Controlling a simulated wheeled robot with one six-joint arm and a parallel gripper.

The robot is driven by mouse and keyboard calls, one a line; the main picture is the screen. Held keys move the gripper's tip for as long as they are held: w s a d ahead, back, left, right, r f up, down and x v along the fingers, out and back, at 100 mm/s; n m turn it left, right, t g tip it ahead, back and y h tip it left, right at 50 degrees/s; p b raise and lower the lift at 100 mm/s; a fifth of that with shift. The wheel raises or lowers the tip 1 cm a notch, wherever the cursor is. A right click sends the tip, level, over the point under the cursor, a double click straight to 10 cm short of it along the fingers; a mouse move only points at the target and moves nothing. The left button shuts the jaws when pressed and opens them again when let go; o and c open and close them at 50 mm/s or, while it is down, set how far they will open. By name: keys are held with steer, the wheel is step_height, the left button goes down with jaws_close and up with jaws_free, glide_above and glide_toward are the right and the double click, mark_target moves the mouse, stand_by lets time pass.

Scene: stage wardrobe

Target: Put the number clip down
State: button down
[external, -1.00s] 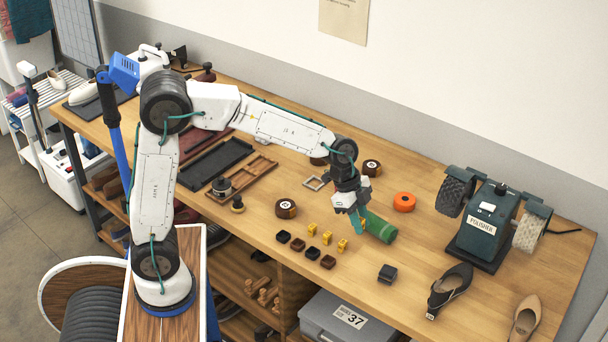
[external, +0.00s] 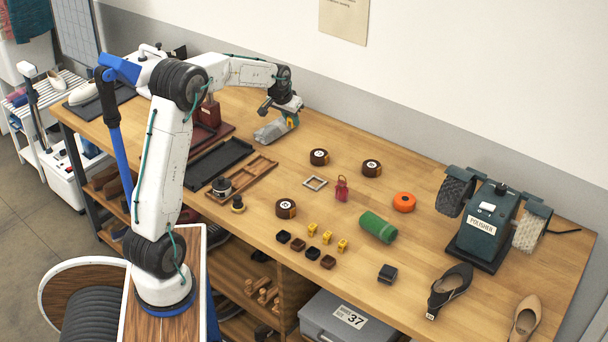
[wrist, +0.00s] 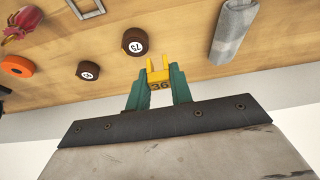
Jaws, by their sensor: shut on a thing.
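A yellow number clip marked 36 (wrist: 158,78) is held between the teal fingertips of my gripper (wrist: 157,92) in the wrist view. Its two prongs point away from the gripper. In the external view my gripper (external: 292,118) is above the back of the workbench (external: 250,100), near a grey roll (external: 272,130); the held clip is too small there to make out clearly. Several other small clips stand in two rows near the bench front: yellow ones (external: 327,237) and dark ones (external: 312,253).
Brown discs (external: 319,156), a square frame (external: 315,183), a red tagged thing (external: 342,188), a green roll (external: 378,227) and an orange ring (external: 404,202) lie around the middle. Dark trays (external: 216,163) lie left. A polisher (external: 483,230) stands right. Bare wood lies between the back discs and the grey roll.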

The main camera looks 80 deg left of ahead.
steer(key=s+a+n+g+y, duration=0.15)
steer(key=s+a+n, duration=0.25)
steer(key=s+a, duration=0.65)
steer(key=s+a+n+g, duration=0.2)
steer(key=s+a+n, duration=0.45)
steer(key=s, duration=0.65)
steer(key=shift+m+t, duration=0.25)
steer(key=shift+m, duration=0.7)
steer(key=f, duration=0.3)
steer(key=a+f, duration=0.1)
steer(key=f, duration=0.7)
steer(key=shift+w+a, duration=0.25)
steer(key=shift+a, duration=0.15)
glide_above(246, 118)
steer(key=d, duration=0.1)
steer(key=shift+d+f, duration=0.1)
steer(key=shift+f, duration=2.35)
steer(key=shift+f, duration=0.15)
steer(key=c, duration=1.2)
jaws_free()
steer(key=shift+c, duration=0.2)
